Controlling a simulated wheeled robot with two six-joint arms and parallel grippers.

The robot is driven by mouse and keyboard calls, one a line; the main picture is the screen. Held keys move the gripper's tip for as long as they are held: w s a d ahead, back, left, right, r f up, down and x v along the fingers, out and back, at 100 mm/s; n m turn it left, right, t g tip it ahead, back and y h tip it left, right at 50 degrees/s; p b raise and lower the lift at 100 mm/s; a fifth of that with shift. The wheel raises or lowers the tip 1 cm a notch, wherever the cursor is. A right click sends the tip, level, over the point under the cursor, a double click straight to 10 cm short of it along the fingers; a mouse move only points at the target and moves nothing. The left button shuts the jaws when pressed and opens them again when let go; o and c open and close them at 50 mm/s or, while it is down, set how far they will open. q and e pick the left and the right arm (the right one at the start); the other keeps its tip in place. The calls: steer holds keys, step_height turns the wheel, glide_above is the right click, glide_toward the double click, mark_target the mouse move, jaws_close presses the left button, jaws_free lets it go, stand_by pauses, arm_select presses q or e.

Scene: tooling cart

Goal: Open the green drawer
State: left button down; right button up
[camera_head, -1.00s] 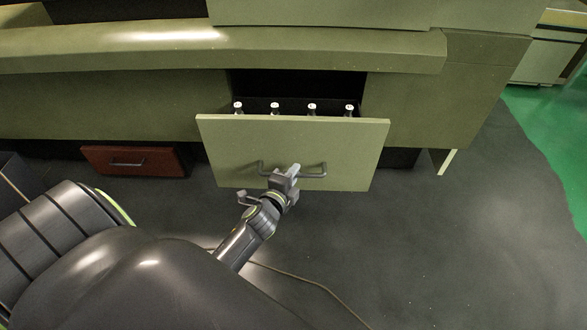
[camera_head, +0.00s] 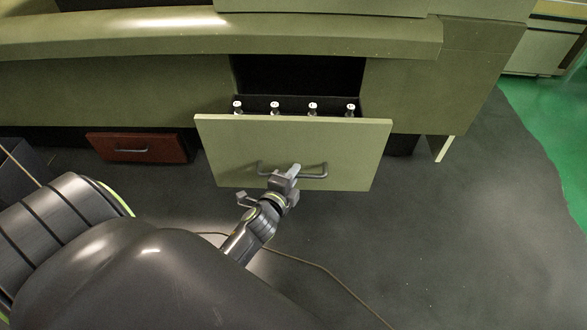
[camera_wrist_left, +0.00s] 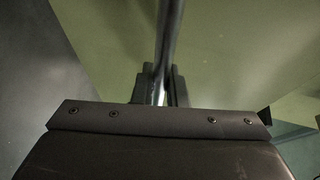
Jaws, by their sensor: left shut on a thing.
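The green drawer (camera_head: 230,150) stands pulled out from the cart, with a dark gap behind its front panel. Several white-topped items (camera_head: 275,105) show in a row inside it. Its grey bar handle (camera_head: 312,174) runs across the lower part of the front. My left gripper (camera_head: 292,172) is shut on the handle near its middle. In the left wrist view the handle bar (camera_wrist_left: 168,50) runs up from between the gripper fingers (camera_wrist_left: 160,88), with the green front behind it. My right gripper is not in view.
A red-brown drawer (camera_head: 140,149) with its own handle sits low at the left. The green cart body (camera_head: 110,95) spans the back. A thin cable (camera_head: 320,268) lies on the dark floor (camera_head: 450,250), which is clear in front and at right.

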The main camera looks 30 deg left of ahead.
arm_select(q)
steer(key=c, duration=1.5)
jaws_free()
steer(key=shift+o, duration=0.2)
